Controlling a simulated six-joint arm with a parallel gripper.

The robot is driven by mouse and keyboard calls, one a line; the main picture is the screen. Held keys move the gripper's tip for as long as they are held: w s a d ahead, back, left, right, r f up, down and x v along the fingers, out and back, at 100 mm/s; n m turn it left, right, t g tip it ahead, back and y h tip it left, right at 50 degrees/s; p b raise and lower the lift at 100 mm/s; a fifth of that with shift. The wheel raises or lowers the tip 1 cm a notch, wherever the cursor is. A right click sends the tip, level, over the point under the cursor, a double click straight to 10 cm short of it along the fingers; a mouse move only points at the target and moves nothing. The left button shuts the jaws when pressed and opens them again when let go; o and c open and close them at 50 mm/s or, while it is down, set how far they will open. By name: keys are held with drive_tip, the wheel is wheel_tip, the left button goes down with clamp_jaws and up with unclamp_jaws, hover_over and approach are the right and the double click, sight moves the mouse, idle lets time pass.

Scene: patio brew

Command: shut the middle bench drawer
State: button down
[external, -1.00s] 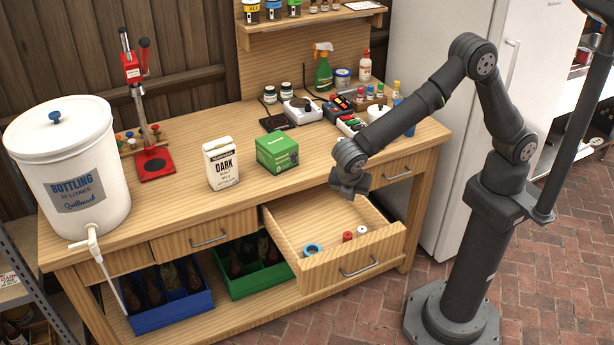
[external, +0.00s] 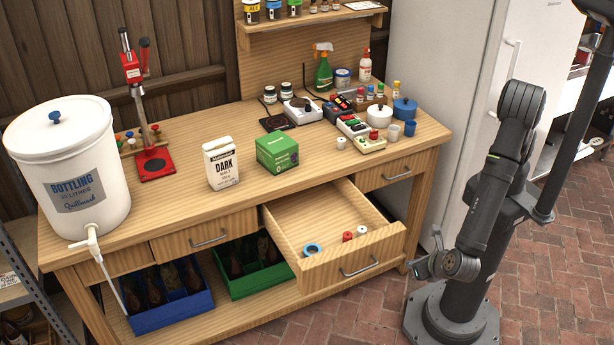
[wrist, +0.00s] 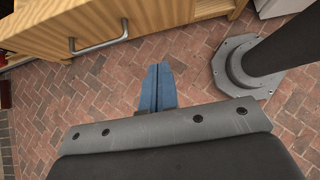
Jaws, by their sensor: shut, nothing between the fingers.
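The middle bench drawer (external: 350,259) is pulled well out of the wooden bench. A blue-grey ring (external: 312,249), a red item (external: 361,230) and a white item (external: 347,236) lie inside it. In the wrist view its front (wrist: 150,22) with the metal bar handle (wrist: 98,42) shows at the upper left. My gripper (external: 418,267) is low, to the right of the drawer front and apart from it. In the wrist view its blue fingers (wrist: 157,72) are together, with nothing between them, above the brick floor.
The bench top (external: 310,165) holds a malt packet (external: 221,163), a green box (external: 277,152) and several small items. Crates stand on the shelf below. The brick floor (external: 310,325) before the drawer is clear. A white fridge (external: 440,80) stands behind the bench's right end.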

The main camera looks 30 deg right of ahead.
drive_tip(key=x, duration=0.3)
drive_tip(key=w+r+x, duration=0.1)
drive_tip(key=x, duration=0.6)
drive_tip(key=shift+w+r, duration=0.2)
drive_tip(key=shift+w, duration=0.65)
drive_tip(key=w, duration=3.2)
drive_tip(key=shift+w+r, duration=0.1)
drive_tip(key=s, duration=0.5)
drive_tip(key=shift+a, duration=0.1)
drive_tip(key=v, duration=0.9)
drive_tip(key=shift+s+r, duration=0.25)
